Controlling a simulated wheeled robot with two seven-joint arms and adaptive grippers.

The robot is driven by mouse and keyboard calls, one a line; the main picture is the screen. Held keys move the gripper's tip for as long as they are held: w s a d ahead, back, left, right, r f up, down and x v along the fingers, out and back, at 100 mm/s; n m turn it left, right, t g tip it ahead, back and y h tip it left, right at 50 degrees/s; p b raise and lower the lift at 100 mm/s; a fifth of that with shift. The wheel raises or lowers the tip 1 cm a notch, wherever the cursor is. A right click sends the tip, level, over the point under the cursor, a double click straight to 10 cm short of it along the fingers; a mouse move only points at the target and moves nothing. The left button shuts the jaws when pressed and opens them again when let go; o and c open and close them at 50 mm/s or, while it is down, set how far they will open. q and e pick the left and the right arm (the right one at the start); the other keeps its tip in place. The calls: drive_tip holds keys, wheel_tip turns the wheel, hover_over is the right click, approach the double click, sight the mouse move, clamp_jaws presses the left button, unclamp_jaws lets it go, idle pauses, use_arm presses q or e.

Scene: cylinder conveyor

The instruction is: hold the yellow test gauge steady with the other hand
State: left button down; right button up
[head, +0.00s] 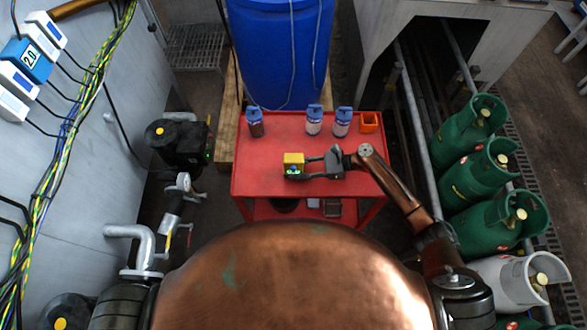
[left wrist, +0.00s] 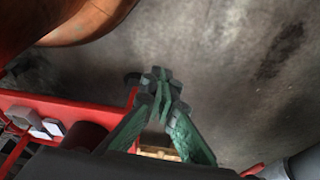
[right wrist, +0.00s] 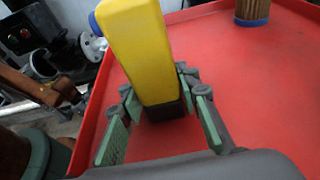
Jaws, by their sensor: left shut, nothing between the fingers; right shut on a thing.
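My right gripper (head: 306,166) comes from the right and is shut on the gauge. In the right wrist view the yellow gauge (right wrist: 142,48) stands between the fingers, its dark lower end toward the table. I cannot tell whether it touches the table top. My left gripper (left wrist: 157,80) is shut and empty over the floor, with the red cart's edge to its left. It is not in the head view.
Blue-capped bottles (head: 314,120) and an orange box (head: 369,122) stand along the table's back edge. A blue drum (head: 280,50) is behind the table. Green gas cylinders (head: 470,130) line the right side. Pipework (head: 130,235) is at the left.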

sight(293, 168)
use_arm(q)
drive_tip(key=w+d+r+t+h, duration=0.2)
drive_tip(key=w+d+r, duration=0.65)
drive_tip(key=r, duration=0.25)
drive_tip(key=w+d+r+t+h, duration=0.2)
drive_tip(key=w+d+r, duration=0.5)
drive_tip(key=w+r, duration=0.25)
drive_tip(key=d+r+t+h, duration=0.1)
drive_tip(key=d+r, duration=0.3)
drive_tip(key=r, duration=0.6)
drive_tip(key=w+d+r+m+t+h, duration=0.1)
drive_tip(key=d+r, duration=0.3)
drive_tip(key=r, duration=0.6)
drive_tip(key=d+r+t+h, duration=0.1)
drive_tip(key=d+r+h, duration=0.2)
drive_tip(key=r, duration=0.8)
drive_tip(key=shift+w+d+m, duration=0.25)
drive_tip(key=shift+d+m, duration=0.05)
drive_tip(key=shift+d, duration=0.8)
drive_tip(key=shift+w, duration=0.1)
drive_tip(key=w, duration=0.8)
drive_tip(key=shift+w, duration=0.35)
drive_tip(key=shift+w+d+f, duration=0.1)
drive_tip(key=shift+w, duration=0.05)
drive_tip(key=shift+w, duration=0.25)
